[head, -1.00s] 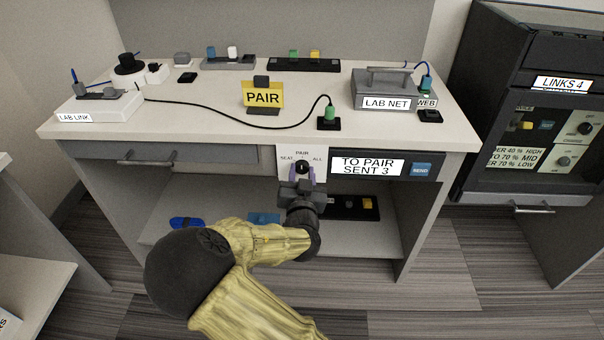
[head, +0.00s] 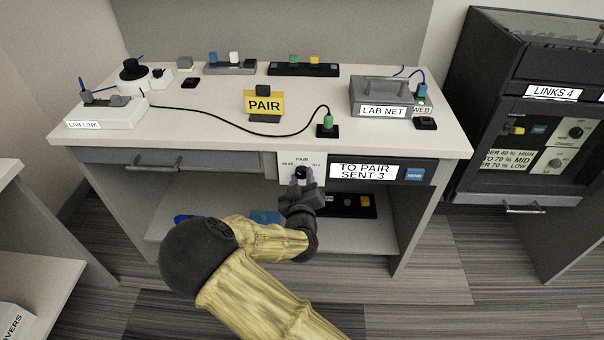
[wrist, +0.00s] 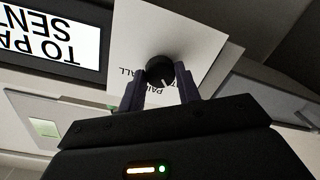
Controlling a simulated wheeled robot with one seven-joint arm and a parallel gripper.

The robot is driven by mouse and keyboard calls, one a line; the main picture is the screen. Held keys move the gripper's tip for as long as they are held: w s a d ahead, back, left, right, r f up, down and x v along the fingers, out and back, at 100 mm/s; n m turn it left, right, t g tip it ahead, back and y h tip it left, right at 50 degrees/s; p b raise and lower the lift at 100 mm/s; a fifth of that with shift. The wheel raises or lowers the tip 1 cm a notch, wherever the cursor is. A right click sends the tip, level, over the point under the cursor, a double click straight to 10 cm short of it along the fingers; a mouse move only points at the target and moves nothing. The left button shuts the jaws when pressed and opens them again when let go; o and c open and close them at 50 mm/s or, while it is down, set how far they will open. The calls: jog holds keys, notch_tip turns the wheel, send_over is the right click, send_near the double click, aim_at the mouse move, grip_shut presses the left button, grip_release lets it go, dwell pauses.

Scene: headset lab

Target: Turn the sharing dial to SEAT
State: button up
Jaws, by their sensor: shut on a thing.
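The sharing dial (head: 301,171) is a small black knob on a white plate (head: 289,160) at the front of the desk. The plate is lettered SEAT at left, PAIR at top and ALL at right. My gripper (head: 302,177) is shut on the dial, one purple finger on each side. The wrist view shows the gripper (wrist: 158,77) and dial (wrist: 159,70) close up, upside down. A white pointer mark on the dial lies between the PAIR and SEAT lettering, both partly hidden by the fingers.
Right of the plate is a display (head: 363,171) reading TO PAIR SENT 3, with a blue SEND button (head: 414,174). A yellow PAIR sign (head: 264,104) stands on the desk above. A closed drawer (head: 190,161) is at left; an open shelf lies below.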

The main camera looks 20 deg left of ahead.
jog(key=shift+n+p, duration=0.75)
jog(key=shift+n, duration=0.75)
jog(key=o, duration=1)
jog(key=p+v, duration=0.1)
jog(key=v, duration=1.6)
jog(key=shift+s+r, duration=0.15)
jog(key=shift+s, duration=0.05)
